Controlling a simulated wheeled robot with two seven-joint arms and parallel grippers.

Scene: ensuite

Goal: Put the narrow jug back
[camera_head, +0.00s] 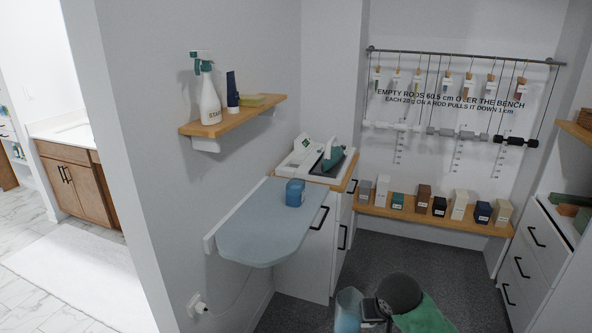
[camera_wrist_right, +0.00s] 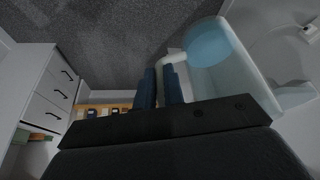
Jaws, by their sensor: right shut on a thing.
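A pale translucent jug (camera_head: 347,310) with blue in it is at the bottom of the head view, low above the dark carpet. It also shows in the right wrist view (camera_wrist_right: 228,62), with its pale handle (camera_wrist_right: 172,58) toward my gripper. My right gripper (camera_wrist_right: 164,86) is shut on that handle, and in the head view the gripper (camera_head: 371,310) is just right of the jug. The jug's lower part is cut off in the head view. A small blue container (camera_head: 295,193) stands on the blue fold-down board. My left gripper is not in view.
The blue board (camera_head: 250,225) juts from the left wall beside a white cabinet (camera_head: 307,262). A low wooden shelf (camera_head: 430,216) with several small boxes runs along the back. White drawers (camera_head: 530,260) stand right. A wall shelf (camera_head: 232,118) holds bottles. The carpet (camera_head: 400,255) between is clear.

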